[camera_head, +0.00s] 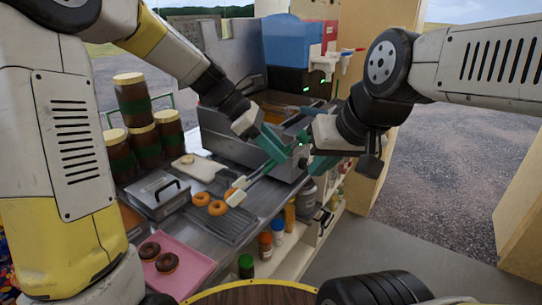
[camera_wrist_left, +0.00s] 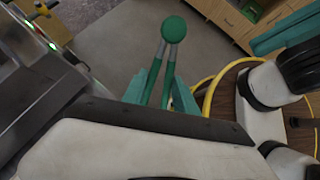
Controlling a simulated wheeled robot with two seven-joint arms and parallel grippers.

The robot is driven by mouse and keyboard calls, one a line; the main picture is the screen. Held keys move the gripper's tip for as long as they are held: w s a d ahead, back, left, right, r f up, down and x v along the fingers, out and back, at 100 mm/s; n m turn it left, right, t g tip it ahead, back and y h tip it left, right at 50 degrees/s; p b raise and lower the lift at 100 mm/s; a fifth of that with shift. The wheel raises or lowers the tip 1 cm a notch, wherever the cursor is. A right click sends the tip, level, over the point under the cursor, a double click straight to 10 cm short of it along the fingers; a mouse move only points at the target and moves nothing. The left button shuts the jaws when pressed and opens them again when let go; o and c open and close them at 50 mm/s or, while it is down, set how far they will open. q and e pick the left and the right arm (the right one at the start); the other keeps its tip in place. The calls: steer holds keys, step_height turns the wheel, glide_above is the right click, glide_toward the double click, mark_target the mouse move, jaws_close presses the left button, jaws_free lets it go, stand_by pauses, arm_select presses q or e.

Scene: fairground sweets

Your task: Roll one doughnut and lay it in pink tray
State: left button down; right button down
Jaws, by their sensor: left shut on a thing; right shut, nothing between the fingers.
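My left gripper (camera_head: 272,148) is shut on a pair of tongs (camera_head: 252,183), whose pale tip hangs down-left near the plain doughnuts. In the left wrist view the tongs (camera_wrist_left: 173,48) show grey rods, green grips and a green ball end. Plain ring doughnuts (camera_head: 217,208) (camera_head: 201,199) lie on the counter; another is partly hidden by the tongs tip. I cannot tell whether the tip touches it. The pink tray (camera_head: 196,268) at the front left holds two chocolate-brown doughnuts (camera_head: 166,262) (camera_head: 149,250). My right gripper (camera_head: 318,166) is shut and empty, close beside the left one.
A lidded metal box (camera_head: 158,194) and a pale board (camera_head: 197,167) stand behind. Brown jars (camera_head: 133,99) are stacked at the left. A metal fryer (camera_head: 222,136) is at the back; bottles (camera_head: 265,245) line the lower shelf.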

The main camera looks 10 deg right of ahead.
mark_target(277, 163)
arm_select(q)
step_height(277, 163, down, 4)
steer(key=shift+w+f, duration=0.1)
steer(key=w+a+n+t, duration=0.1)
steer(key=w+a+n, duration=0.15)
steer(key=a, duration=1.65)
steer(key=w+a+n+t, duration=0.1)
steer(key=w+a, duration=0.2)
steer(key=a, duration=1.6)
steer(key=shift+w+a+f, duration=0.1)
steer(key=shift+a+f, duration=0.1)
steer(key=shift+f, duration=1.3)
steer(key=shift+w+a+f, duration=0.1)
steer(key=shift+a+f, duration=0.1)
steer(key=shift+f, duration=1.25)
steer(key=c, duration=1.5)
jaws_free()
steer(key=shift+c, duration=1.1)
steer(key=shift+o, duration=0.4)
steer(key=shift+o, duration=0.4)
